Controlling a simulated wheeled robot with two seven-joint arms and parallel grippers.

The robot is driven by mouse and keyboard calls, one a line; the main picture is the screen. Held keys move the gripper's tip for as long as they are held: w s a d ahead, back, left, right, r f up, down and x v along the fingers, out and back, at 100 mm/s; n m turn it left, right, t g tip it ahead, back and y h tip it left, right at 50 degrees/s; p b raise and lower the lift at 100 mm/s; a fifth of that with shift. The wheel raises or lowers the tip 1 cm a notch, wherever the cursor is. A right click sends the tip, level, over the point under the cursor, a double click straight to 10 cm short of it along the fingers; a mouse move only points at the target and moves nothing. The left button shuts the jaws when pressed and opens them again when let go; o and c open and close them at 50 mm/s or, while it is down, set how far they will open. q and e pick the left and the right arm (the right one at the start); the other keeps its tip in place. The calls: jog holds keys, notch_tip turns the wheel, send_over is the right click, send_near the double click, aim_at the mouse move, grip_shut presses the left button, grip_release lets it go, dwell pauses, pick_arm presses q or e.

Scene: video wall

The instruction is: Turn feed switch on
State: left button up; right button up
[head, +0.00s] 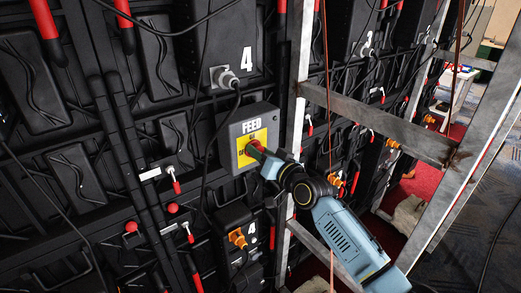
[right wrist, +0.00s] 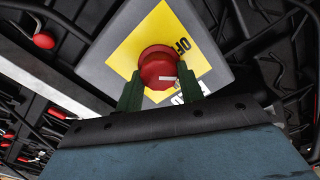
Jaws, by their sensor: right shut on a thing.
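The feed switch box (head: 240,124) is grey, with a white FEED label and a yellow plate (head: 244,157). It is mounted on the black video wall frame. Its red round knob (right wrist: 158,65) sits on the yellow plate (right wrist: 125,52) in the right wrist view, with a short white mark on its face. The word OFF shows upside down beside the knob. My right gripper (head: 261,154) is at the knob, its green fingers closed on the knob's two sides, also seen in the right wrist view (right wrist: 160,84). My left gripper is not in view.
A grey metal upright (head: 297,95) and a crossbar (head: 378,125) stand just right of the box. A black cable connector (head: 226,79) hangs above it. An orange-plugged unit (head: 236,238) sits below.

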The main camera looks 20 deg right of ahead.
jog(key=shift+d+f+m+p, duration=0.1)
jog(key=shift+m+p, duration=0.3)
jog(key=shift+m, duration=1.9)
jog(key=shift+f+m+p, duration=0.1)
jog(key=shift+m+p, duration=0.25)
jog(key=shift+m, duration=1.95)
jog(key=o, duration=1)
jog(key=shift+s, duration=0.1)
jog(key=v, duration=1.3)
